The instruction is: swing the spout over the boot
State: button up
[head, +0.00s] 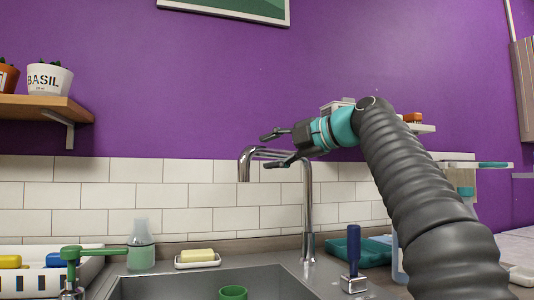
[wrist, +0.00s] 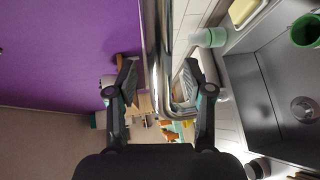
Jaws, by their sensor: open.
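The chrome faucet spout (head: 262,152) reaches left from its upright post at the sink's back rim, and its tip bends down. My gripper (head: 268,149) is open at the height of the spout, one finger above and one below it in the head view. In the wrist view the spout (wrist: 158,60) runs between the two open fingers of my gripper (wrist: 160,78), nearer the right one. I cannot tell whether a finger touches it.
The sink (head: 170,288) lies below. On its back ledge are a soap bottle (head: 141,247), a soap dish (head: 198,260) and a blue-handled tool (head: 354,250). A white rack (head: 35,278) is at left, a teal tray (head: 375,250) at right. A shelf (head: 45,107) holds pots.

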jog(key=v, duration=1)
jog(key=shift+d, duration=0.1)
